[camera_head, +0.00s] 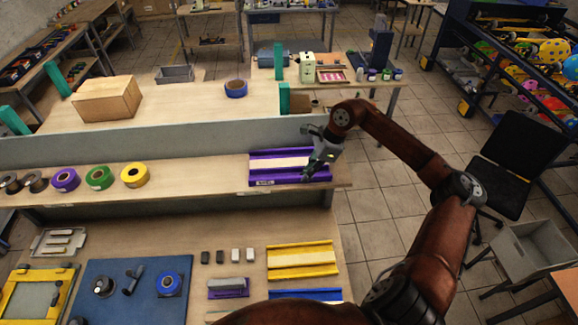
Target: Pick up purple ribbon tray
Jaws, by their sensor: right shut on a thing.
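The purple ribbon tray (272,178) lies on the raised shelf (200,190), near the shelf's right end. It is long and shallow, with purple rails and a pale strip along its middle. My right gripper (318,172) is at the tray's right end, shut on it, and covers part of that end. I cannot tell whether the tray is lifted off the shelf. My left gripper is not in view.
Purple (66,179), green (99,177) and yellow (134,175) ribbon rolls stand left on the shelf. A yellow tray (303,260) and a blue mat (128,295) lie on the lower table. A black chair (518,165) stands at right.

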